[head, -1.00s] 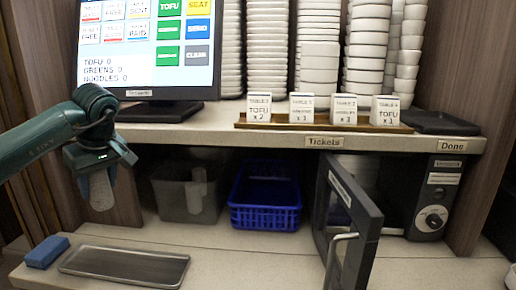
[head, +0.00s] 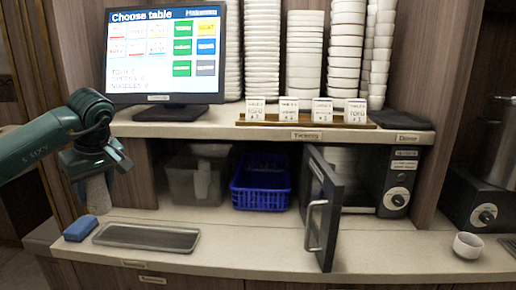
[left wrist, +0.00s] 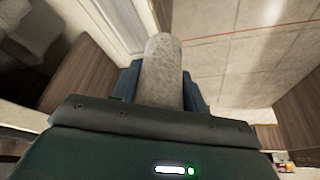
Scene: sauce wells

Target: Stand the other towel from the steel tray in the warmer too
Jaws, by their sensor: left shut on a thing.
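My left gripper (head: 94,172) is shut on a rolled pale towel (head: 97,196). It holds the towel upright in the air above the left end of the counter, near the blue block. In the left wrist view the towel (left wrist: 161,72) sticks out between the fingers. The steel tray (head: 148,237) lies on the counter and is empty. The warmer (head: 397,185) stands under the shelf at right, its dark door (head: 325,215) swung open towards me. The door hides part of its inside; pale stacked shapes show behind. My right gripper is not in view.
A blue block (head: 80,228) lies left of the tray. A grey bin (head: 192,182) and a blue basket (head: 261,184) stand under the shelf (head: 270,132). A white cup (head: 467,245) sits at the right. The counter between tray and door is clear.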

